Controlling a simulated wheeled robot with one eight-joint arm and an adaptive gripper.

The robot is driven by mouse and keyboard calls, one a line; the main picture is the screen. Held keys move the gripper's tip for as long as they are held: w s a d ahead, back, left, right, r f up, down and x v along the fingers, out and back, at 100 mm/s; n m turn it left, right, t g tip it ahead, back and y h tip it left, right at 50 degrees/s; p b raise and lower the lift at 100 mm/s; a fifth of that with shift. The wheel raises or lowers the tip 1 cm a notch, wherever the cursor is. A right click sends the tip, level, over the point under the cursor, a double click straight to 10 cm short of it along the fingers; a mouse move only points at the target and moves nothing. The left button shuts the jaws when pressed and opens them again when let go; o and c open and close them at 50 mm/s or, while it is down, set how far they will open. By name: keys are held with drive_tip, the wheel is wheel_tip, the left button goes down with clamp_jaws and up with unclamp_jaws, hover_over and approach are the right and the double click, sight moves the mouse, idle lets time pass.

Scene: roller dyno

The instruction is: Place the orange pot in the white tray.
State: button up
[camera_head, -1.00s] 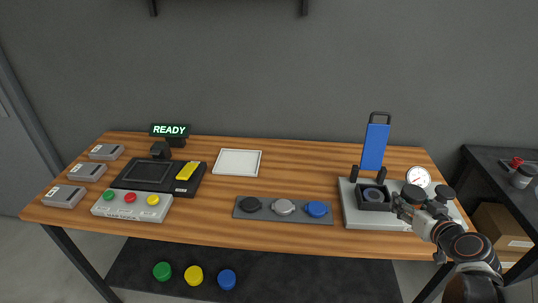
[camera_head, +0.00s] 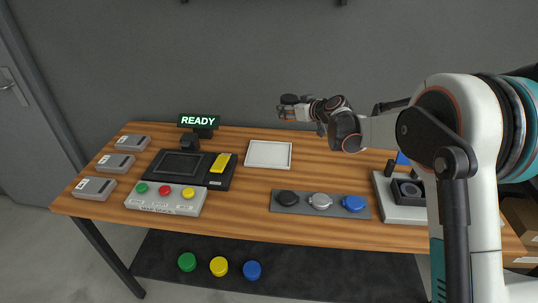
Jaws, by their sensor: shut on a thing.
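The white tray (camera_head: 268,154) lies flat on the wooden table, right of the black console, and looks empty. My gripper (camera_head: 283,108) is raised above the table and appears in the picture above the tray's right part, against the grey wall. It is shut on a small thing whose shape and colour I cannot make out. I see no orange pot anywhere on the table; my arm covers part of the right side.
A grey strip (camera_head: 270,201) with black, grey and blue round caps lies right of centre. A press fixture (camera_head: 385,212) stands at the right, partly behind my arm. The READY display (camera_head: 198,121) and a button box (camera_head: 140,203) are at left. Bare wood surrounds the tray.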

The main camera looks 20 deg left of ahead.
drive_tip(key=r, duration=0.1)
hover_over(269, 154)
drive_tip(key=shift+n+g+y, duration=0.3)
drive_tip(key=shift+n+g, duration=0.1)
wheel_tip(269, 154, down, 20)
drive_tip(key=b, duration=0.6)
drive_tip(key=shift+w+r, duration=0.1)
drive_tip(key=shift+r, duration=0.1)
drive_tip(key=shift+r, duration=0.1)
drive_tip(key=o, duration=1.2)
